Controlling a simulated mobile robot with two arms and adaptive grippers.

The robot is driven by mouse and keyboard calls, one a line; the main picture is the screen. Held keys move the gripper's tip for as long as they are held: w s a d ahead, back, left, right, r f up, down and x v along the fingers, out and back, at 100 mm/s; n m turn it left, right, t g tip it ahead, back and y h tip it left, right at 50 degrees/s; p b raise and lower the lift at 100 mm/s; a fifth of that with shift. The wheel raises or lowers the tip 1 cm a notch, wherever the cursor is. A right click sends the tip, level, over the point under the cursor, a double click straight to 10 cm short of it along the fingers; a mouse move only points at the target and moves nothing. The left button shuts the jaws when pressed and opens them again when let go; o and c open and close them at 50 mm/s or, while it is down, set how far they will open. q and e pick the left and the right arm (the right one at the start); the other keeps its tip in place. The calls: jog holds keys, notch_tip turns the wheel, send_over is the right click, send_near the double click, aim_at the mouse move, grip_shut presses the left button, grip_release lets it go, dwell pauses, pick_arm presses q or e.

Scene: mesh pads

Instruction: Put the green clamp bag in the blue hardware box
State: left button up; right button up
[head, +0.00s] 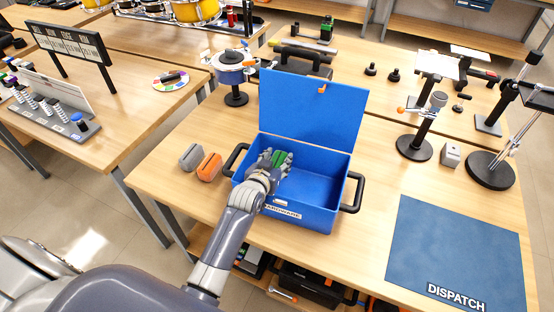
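The blue hardware box (318,216) stands open on the wooden table, its lid raised at the back. Its front carries a partly covered "HARDWARE" label. My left gripper (277,158) reaches over the front wall into the left part of the box opening. The green clamp bag (280,157) shows between its fingers, which appear closed around it. Most of the bag is hidden by the fingers, and I cannot tell whether it touches the box floor. The right part of the box interior is empty. My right gripper is not in view.
A grey bag (190,157) and an orange bag (209,167) lie left of the box. Black handles stick out at the box's sides. A blue "DISPATCH" mat (455,250) lies empty at right. Stands and small black pieces occupy the table's back and right.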

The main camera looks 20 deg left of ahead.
pick_arm(q)
jog(key=shift+o, duration=0.7)
jog(key=shift+r+p, duration=0.3)
jog(key=shift+r, duration=0.25)
jog(key=b+v, duration=0.1)
jog(key=v, duration=1.1)
jog(key=shift+w+a, duration=0.1)
